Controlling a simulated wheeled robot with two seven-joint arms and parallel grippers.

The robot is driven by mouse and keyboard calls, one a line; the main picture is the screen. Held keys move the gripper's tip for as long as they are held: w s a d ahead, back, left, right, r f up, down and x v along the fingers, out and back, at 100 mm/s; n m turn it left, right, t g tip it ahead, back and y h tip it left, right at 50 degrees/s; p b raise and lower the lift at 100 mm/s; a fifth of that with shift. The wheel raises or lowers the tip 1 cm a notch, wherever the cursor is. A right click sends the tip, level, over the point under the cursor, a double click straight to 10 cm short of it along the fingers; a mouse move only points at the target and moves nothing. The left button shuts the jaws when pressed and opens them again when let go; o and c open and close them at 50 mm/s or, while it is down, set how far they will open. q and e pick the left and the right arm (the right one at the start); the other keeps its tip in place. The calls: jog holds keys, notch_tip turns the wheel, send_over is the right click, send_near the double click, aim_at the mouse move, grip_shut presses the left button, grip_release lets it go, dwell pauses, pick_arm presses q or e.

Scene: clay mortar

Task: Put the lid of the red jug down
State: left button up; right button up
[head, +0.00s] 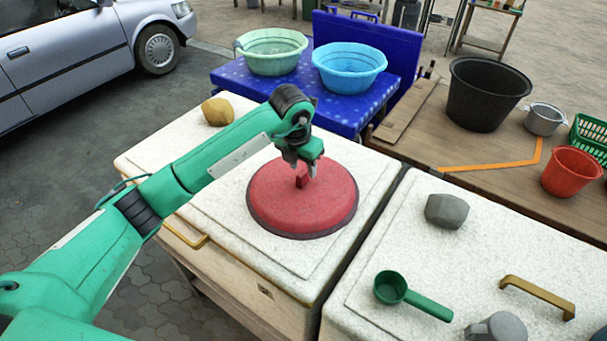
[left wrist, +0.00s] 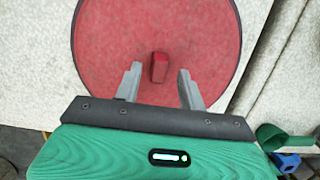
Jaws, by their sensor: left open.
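A round red lid (head: 285,205) with a dark rim lies flat on the white speckled cooler top (head: 150,163). Its small red knob (head: 302,181) stands up at the middle. My left gripper (head: 303,170) is open, with its fingers around the knob's sides in the head view. In the left wrist view the red lid (left wrist: 110,45) fills the middle, and its knob (left wrist: 159,68) sits between the two open grey fingertips (left wrist: 160,82), with a gap on each side. No red jug body shows under the lid. My right gripper is not seen.
A yellowish stone (head: 217,111) lies at the left cooler's back corner. The right cooler holds a grey stone (head: 446,210), a green scoop (head: 400,290) and a brass handle (head: 538,296). Basins stand on a blue table (head: 235,80). A red bucket (head: 570,172) stands at right.

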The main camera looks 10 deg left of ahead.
aim_at(299, 182)
pick_arm(q)
notch_tip(299, 182, up, 8)
jog(key=s+b, duration=0.1)
jog(key=b, duration=0.1)
jog(key=shift+s+a, duration=0.25)
jog(key=shift+a, duration=0.05)
